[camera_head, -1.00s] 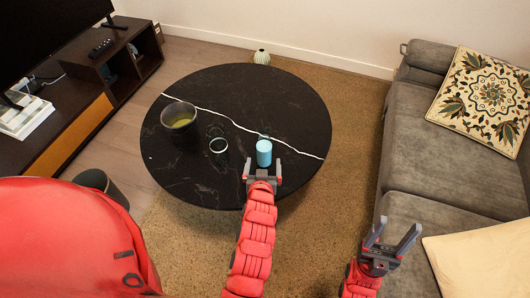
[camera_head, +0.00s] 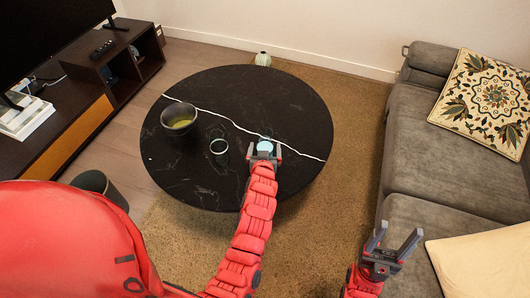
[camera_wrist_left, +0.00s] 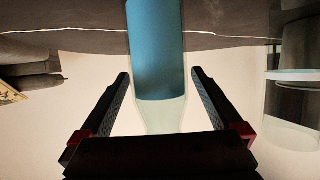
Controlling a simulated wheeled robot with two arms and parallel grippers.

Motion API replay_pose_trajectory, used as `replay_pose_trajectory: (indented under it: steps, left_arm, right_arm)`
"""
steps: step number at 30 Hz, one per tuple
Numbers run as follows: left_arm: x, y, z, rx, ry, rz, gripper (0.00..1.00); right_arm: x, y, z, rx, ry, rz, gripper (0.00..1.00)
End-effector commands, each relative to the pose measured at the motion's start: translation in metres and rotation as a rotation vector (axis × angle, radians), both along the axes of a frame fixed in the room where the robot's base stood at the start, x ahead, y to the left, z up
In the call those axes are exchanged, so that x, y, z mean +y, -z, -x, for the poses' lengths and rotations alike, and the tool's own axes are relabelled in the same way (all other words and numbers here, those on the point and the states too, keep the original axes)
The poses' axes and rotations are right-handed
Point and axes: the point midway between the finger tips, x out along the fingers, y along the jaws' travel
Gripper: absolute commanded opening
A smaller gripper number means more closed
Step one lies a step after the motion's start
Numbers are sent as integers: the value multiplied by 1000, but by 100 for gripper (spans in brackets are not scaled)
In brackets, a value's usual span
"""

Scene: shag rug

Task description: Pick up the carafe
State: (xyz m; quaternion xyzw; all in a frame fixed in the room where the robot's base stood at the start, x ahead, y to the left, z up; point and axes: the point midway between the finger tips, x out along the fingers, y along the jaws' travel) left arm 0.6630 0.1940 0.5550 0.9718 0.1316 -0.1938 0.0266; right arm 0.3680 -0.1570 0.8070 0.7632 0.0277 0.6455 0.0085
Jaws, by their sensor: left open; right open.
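The carafe (camera_head: 265,146) stands on the round black table. It is clear glass with blue contents and is partly hidden behind my left gripper in the head view. My left gripper (camera_head: 264,154) is open at the carafe. In the left wrist view the carafe (camera_wrist_left: 156,55) shows between the two spread fingers (camera_wrist_left: 158,80), with a gap on each side. I cannot tell how deep it sits between them. My right gripper (camera_head: 395,242) is open and empty, away from the table near the sofa.
On the black table (camera_head: 250,95), a clear glass (camera_head: 219,147) stands left of the carafe and a dark bowl (camera_head: 179,119) farther left. The glass also shows at the right of the left wrist view (camera_wrist_left: 290,105). A grey sofa (camera_head: 430,120) is at right, a TV cabinet (camera_head: 85,95) at left.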

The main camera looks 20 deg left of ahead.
Motion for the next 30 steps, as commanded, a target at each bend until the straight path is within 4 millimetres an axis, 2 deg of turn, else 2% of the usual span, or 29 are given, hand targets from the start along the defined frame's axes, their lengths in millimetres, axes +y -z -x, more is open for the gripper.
replay_pose_trajectory:
  steps: [2, 18, 30]
  left_arm:
    - [0, 0, 0, 0, 0, 0, 96]
    - [-1, 0, 0, -1, 1, -1, 0]
    - [-1, -3, 0, -2, 1, 0, 0]
  right_arm:
    - [0, 0, 0, 0, 0, 0, 62]
    - [0, 0, 0, 0, 0, 0, 62]
    - [0, -1, 0, 0, 0, 0, 62]
